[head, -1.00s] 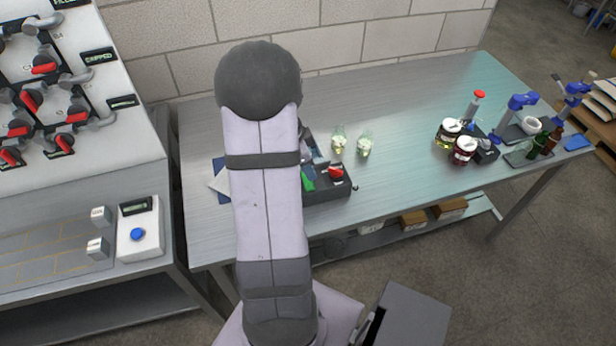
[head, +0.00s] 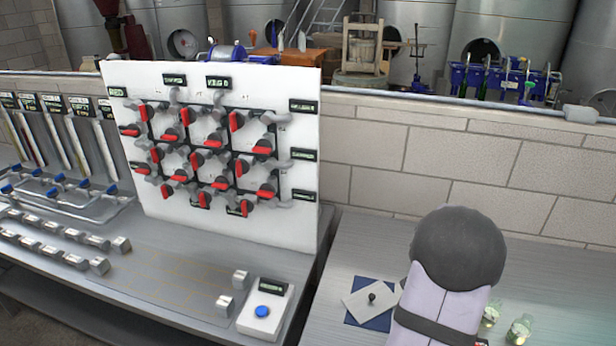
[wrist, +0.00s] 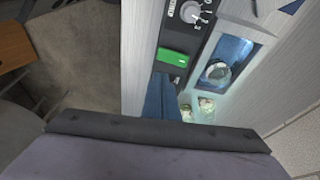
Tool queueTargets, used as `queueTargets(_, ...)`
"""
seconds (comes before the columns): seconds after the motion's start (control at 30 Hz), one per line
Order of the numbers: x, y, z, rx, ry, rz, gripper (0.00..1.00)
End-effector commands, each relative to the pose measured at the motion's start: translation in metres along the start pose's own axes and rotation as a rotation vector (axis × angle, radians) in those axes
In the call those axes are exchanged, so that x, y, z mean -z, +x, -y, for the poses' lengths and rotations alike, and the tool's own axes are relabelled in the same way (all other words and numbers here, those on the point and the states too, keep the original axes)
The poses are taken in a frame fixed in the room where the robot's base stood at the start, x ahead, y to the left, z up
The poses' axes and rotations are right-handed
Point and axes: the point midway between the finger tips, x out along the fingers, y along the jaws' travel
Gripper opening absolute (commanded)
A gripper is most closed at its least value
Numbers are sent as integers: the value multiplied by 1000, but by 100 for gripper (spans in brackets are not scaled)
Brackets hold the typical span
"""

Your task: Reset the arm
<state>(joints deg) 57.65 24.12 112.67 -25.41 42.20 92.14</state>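My arm stands over the left part of the metal table (head: 345,235) in the head view, its rounded grey joint at the lower right. My gripper is out of sight there, hidden by the arm or below the frame. In the wrist view a wide dark part of my own arm fills the bottom. Two narrow dark blue slabs (wrist: 163,97) stick up above it, side by side. They may be my gripper's fingers, but I cannot be sure, and I see nothing held between them.
A device with a knob and green switch (wrist: 172,57) lies near the slabs. Two small glass vessels (head: 519,329) stand right of my arm, and a blue mat with a white plate (head: 366,300) left of it. A valve panel (head: 220,80) and blue button box (head: 262,312) stand further left.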

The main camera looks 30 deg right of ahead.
Motion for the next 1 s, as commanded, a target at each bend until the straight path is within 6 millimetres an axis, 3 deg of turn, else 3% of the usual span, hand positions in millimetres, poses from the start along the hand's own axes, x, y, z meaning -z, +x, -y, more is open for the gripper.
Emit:
queueTargets(0.23,-2,0,0,3,-364,9,0)
queueTargets(0.37,-14,4,-8,-1,-624,49,0)
queueTargets(0.5,-35,14,-31,-17,-873,123,0)
queueTargets(0.73,-65,19,-71,-11,-1148,236,0)
queueTargets(0.87,-90,12,-91,15,-1296,288,0)
queueTargets(1.0,-132,-6,-116,59,-1481,329,0)
